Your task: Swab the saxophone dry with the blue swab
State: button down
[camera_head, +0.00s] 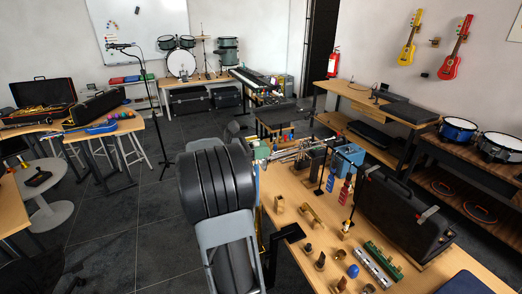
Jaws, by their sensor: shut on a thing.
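An open dark case with an orange lining (38,108) lies on the left wooden table, with gold brass-coloured parts in it; I cannot tell whether this is the saxophone. A strip of gold (262,233) shows behind the dark stack in the middle, mostly hidden. I cannot make out my gripper in this view.
The right-hand wooden table (290,190) holds a black case (395,212), brass parts and harmonicas. A microphone stand (158,110) stands at left. Dark floor (150,215) is free between the tables.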

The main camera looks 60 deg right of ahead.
jog(key=shift+f, duration=0.1)
jog(key=shift+f+b, duration=4.2)
jog(key=shift+f, duration=3.25)
jog(key=shift+r, duration=0.1)
notch_tip(320, 180, up, 10)
jog(key=p, duration=0.9)
notch_tip(320, 180, up, 12)
jog(key=p, duration=0.2)
